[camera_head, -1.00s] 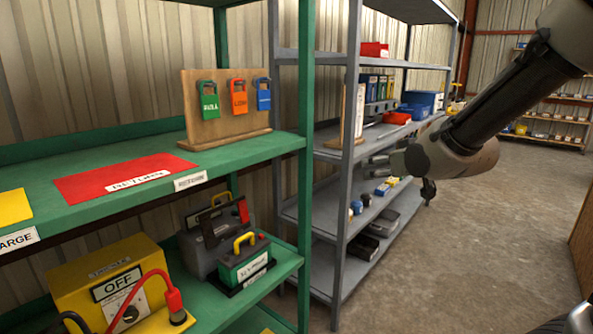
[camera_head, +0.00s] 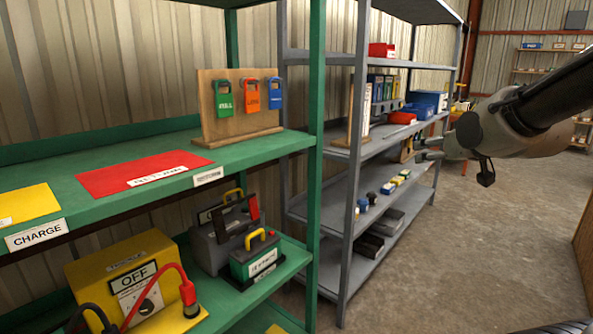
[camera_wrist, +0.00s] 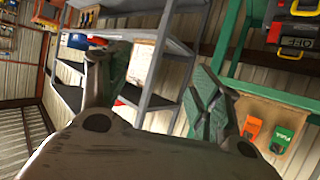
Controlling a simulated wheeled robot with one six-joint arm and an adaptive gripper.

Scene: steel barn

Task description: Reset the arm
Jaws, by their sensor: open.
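My arm reaches in from the right edge in the head view. My gripper (camera_head: 420,149) points left toward the grey shelf rack (camera_head: 352,190), and its fingers overlap the rack's far part in the picture. I cannot tell how far apart they are. In the wrist view my gripper (camera_wrist: 155,75) has its two fingers spread wide with nothing between them. That view is tilted, with the green shelf (camera_wrist: 232,45) on the right and the grey rack behind the fingers.
The green shelf holds a padlock board (camera_head: 240,130), a red mat (camera_head: 125,180) and a yellow mat (camera_head: 28,204). Below stand a yellow OFF box (camera_head: 125,275) and a green battery (camera_head: 252,262). Blue bins (camera_head: 430,100) stand on the rack. The concrete floor (camera_head: 480,250) is clear.

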